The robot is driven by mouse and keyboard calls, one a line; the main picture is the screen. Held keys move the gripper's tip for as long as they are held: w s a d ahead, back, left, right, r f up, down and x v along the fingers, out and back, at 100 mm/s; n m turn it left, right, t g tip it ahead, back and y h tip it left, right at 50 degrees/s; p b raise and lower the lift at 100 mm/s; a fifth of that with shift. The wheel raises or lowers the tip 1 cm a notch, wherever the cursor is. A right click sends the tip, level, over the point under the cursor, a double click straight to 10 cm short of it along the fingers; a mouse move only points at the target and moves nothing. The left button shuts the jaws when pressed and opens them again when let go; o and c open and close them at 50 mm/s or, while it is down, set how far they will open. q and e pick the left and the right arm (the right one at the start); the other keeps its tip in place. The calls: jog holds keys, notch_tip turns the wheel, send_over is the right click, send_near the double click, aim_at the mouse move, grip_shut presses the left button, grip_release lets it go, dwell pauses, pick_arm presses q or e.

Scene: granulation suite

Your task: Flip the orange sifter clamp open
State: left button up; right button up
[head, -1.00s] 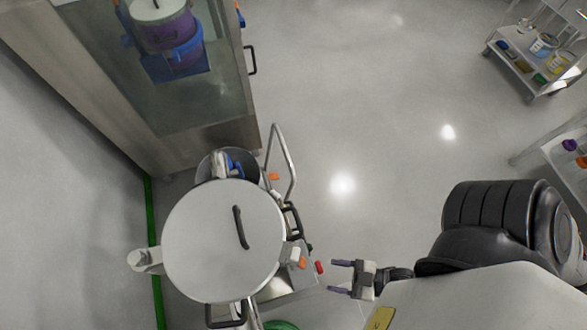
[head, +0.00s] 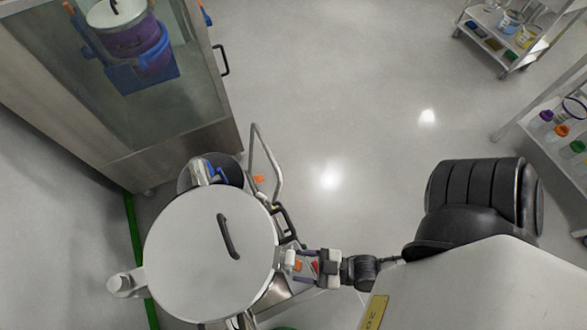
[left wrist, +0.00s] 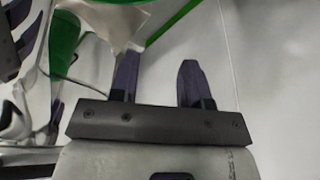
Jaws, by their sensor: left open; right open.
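The sifter shows from above in the head view as a round pale lid (head: 190,255) with a black handle. A small orange part (head: 298,266), which looks like the clamp, sits at its right edge beside a whitish fitting. My right gripper (head: 301,266) is open and points left, its fingers on either side of the orange part. I cannot tell whether they touch it. A second orange part (head: 259,179) lies farther up by the metal rail. My left gripper (left wrist: 158,68) is open and empty in the left wrist view.
A glass-fronted cabinet (head: 120,140) stands at upper left, with a purple and blue vessel inside. A curved metal rail (head: 270,165) rises above the sifter's right side. A cart (head: 490,45) and a shelf with bottles are at right. The floor (head: 340,90) between is clear.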

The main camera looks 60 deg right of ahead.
jog(key=shift+x, duration=1.45)
grip_shut()
